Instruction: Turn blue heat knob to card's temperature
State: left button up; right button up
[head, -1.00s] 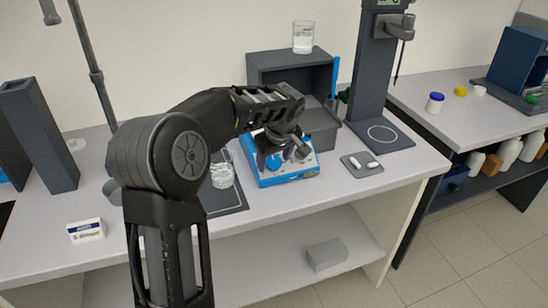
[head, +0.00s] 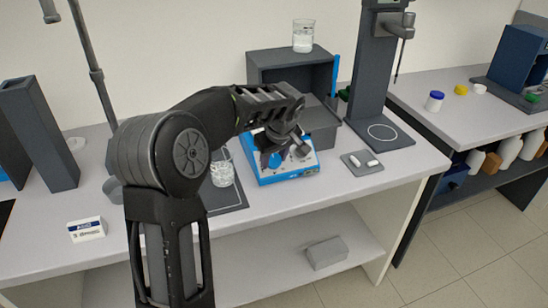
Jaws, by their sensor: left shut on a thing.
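A blue and white heater unit (head: 302,173) stands on the bench, partly covered by my left arm. A blue knob (head: 273,160) shows in part on its sloping face, and a grey knob (head: 302,152) is to its right. My left gripper (head: 277,157) is over the unit's face, shut on the blue knob as far as can be seen; its fingers hide most of it. A small white card (head: 86,230) with a blue band stands at the bench's front left. Its print is too small to read. My right gripper is not in view.
A glass beaker (head: 222,173) stands on a dark mat left of the unit. A dark open box (head: 290,55) behind carries another beaker (head: 303,36). A dark stand (head: 380,133) and small tray (head: 362,164) are to the right. The front bench strip is clear.

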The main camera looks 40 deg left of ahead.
pick_arm(q)
grip_shut()
jog(key=shift+m, duration=0.4)
jog(key=m+g, duration=0.1)
jog(key=m, duration=0.4)
jog(key=shift+w+d+m+y, duration=0.1)
jog(key=shift+w+m+y, duration=0.05)
jog(key=shift+m+y, duration=0.2)
jog(key=m+y, duration=0.1)
jog(key=m, duration=0.5)
jog(key=shift+d+p, duration=0.15)
jog(key=shift+p, duration=0.25)
jog(key=m+y, duration=0.1)
jog(key=m, duration=0.6)
jog(key=shift+d+y, duration=0.1)
jog(key=shift+y, duration=0.25)
jog(key=m, duration=0.6)
jog(key=shift+f+m+t+y, duration=0.15)
jog(key=shift+m+t+y, duration=0.2)
jog(key=shift+t+y, duration=0.05)
